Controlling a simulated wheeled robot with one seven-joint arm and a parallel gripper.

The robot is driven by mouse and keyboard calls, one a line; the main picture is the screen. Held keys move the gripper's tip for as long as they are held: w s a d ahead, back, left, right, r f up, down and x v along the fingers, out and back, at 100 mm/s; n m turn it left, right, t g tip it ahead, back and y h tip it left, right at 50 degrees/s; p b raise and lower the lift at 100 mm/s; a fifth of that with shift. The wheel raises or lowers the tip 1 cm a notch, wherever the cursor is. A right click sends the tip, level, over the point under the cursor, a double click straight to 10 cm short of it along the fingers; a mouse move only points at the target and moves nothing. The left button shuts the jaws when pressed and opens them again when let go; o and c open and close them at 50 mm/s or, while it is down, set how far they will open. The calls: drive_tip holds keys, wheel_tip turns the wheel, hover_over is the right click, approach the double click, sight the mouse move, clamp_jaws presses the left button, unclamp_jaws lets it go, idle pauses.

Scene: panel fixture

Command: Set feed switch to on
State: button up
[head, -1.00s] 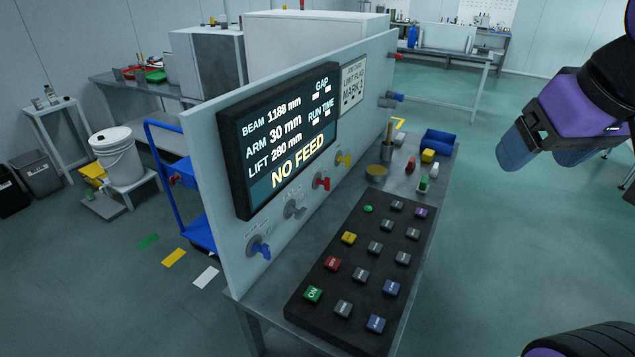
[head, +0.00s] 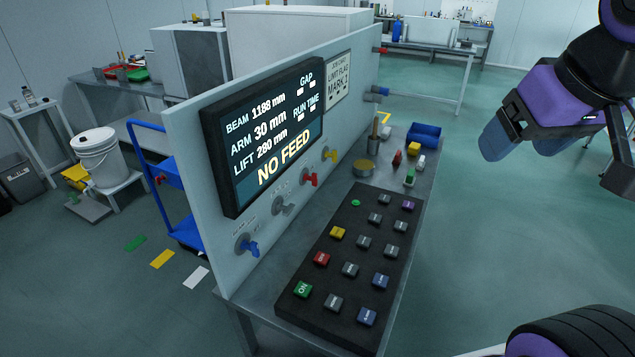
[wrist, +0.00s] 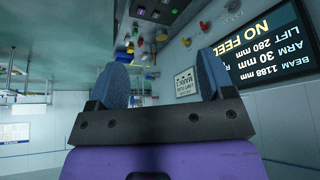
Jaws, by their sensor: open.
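The upright grey panel (head: 190,245) carries a row of four-way coloured lever switches under a dark display (head: 265,140) reading "NO FEED". The switches are blue (head: 250,247), grey (head: 285,207), red (head: 310,179) and yellow (head: 331,154). Their labels are too small to read, so I cannot tell which is the feed switch. My gripper (head: 520,145) is open and empty, in the air well right of the panel, touching nothing. In the wrist view my gripper's blue fingers (wrist: 162,78) stand apart, and the display (wrist: 275,45) appears upside down.
A sloped black keypad (head: 325,285) with several coloured buttons lies on the bench before the panel. A blue bin (head: 424,134), small blocks and a tan round dish (head: 364,167) sit farther back. The floor right of the bench is clear.

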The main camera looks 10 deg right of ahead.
drive_tip(key=shift+w, duration=0.1)
drive_tip(key=c, duration=0.4)
drive_tip(key=w+a+n, duration=0.1)
drive_tip(key=w, duration=0.3)
drive_tip(key=w+a+n, duration=0.1)
drive_tip(key=w, duration=0.3)
drive_tip(key=w+a+r+n+y, duration=0.1)
drive_tip(key=w, duration=0.3)
drive_tip(key=shift+w+g, duration=0.4)
drive_tip(key=shift+c, duration=1)
drive_tip(key=n+g+y, duration=0.2)
drive_tip(key=n+y, duration=0.1)
drive_tip(key=n, duration=0.5)
hover_over(315, 186)
drive_tip(key=s+d, duration=0.2)
drive_tip(key=d, duration=0.2)
wheel_tip(315, 186, down, 30)
drive_tip(key=r, duration=0.1)
drive_tip(key=x, duration=1.1)
drive_tip(key=shift+w+a+f, duration=0.1)
drive_tip(key=shift+w+f, duration=0.15)
drive_tip(key=shift+f, duration=0.05)
clamp_jaws()
